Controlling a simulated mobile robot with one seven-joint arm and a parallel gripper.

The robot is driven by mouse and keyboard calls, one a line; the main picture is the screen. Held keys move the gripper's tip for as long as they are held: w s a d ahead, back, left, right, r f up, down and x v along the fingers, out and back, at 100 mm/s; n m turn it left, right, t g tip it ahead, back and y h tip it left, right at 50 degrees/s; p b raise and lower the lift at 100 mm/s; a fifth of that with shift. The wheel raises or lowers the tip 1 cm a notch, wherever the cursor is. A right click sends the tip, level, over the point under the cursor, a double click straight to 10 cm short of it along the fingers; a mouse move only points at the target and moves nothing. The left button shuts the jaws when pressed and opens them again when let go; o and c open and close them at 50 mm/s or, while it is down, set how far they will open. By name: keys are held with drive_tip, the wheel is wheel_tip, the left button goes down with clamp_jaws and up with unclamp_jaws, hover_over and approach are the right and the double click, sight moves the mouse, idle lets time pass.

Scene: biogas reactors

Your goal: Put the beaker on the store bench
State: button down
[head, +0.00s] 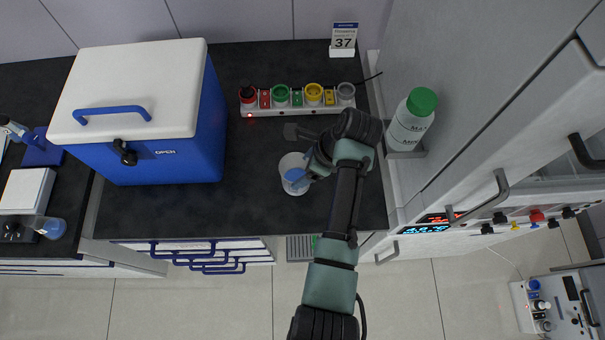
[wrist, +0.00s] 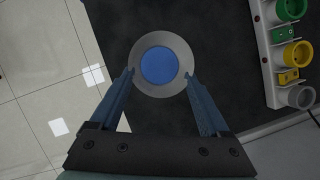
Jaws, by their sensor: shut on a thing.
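The beaker (head: 290,161) is a clear round vessel with blue contents, over the front right part of the dark bench top (head: 250,215). In the wrist view the beaker (wrist: 143,43) shows from above as a pale ring around a blue disc. My gripper (wrist: 160,74) has one finger on each side of it and is shut on it. In the head view my gripper (head: 307,180) reaches the beaker from the right. I cannot tell whether the beaker's base touches the bench. No label shows which bench is the store bench.
A blue cool box (head: 170,158) with a white lid stands left on the bench. A green-capped bottle (head: 411,122) stands at the right by a grey cabinet. Another bench with equipment (head: 25,190) is at far left.

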sight(292, 167)
drive_tip(key=shift+w+f, duration=0.1)
drive_tip(key=shift+f, duration=2.55)
drive_tip(key=shift+f, duration=0.15)
unclamp_jaws()
